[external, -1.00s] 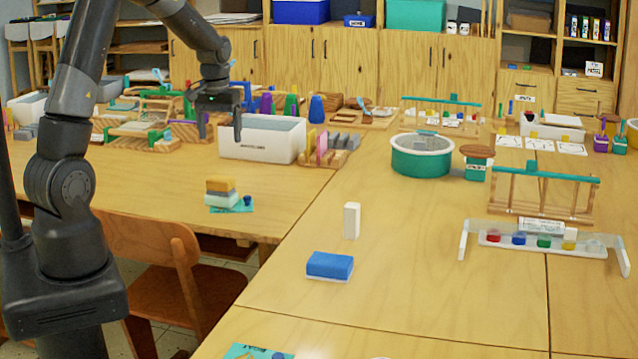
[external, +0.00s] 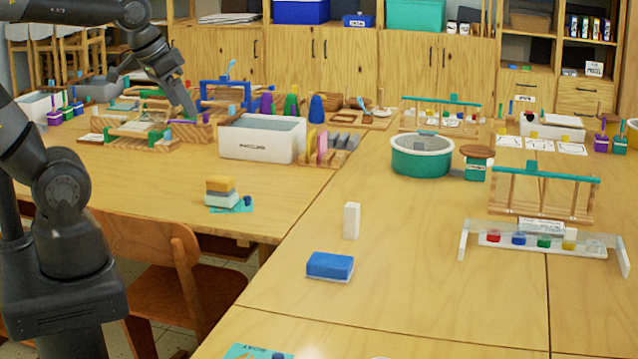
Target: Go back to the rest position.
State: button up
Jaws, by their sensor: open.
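My gripper (external: 152,92) is at the upper left in the external view, at the end of my raised, bent arm. It is open, with its fingers spread apart, and nothing shows between them. It appears in front of the wooden racks on the left table, left of the white bin (external: 256,142). Its exact height above the table is hard to tell.
The left table holds wooden racks (external: 140,130) and a small block stack (external: 221,192). The right table holds a blue eraser (external: 330,265), a white block (external: 351,220), a teal tub (external: 421,160) and a clear rack (external: 540,242). A wooden chair (external: 160,265) stands near my base.

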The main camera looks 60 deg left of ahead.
jog(key=shift+s+d+m, duration=0.2)
jog(key=shift+s+d, duration=0.15)
jog(key=shift+s, duration=0.25)
jog(key=shift+s+d+m, duration=0.2)
jog(key=shift+s+d, duration=0.1)
jog(key=shift+s, duration=0.25)
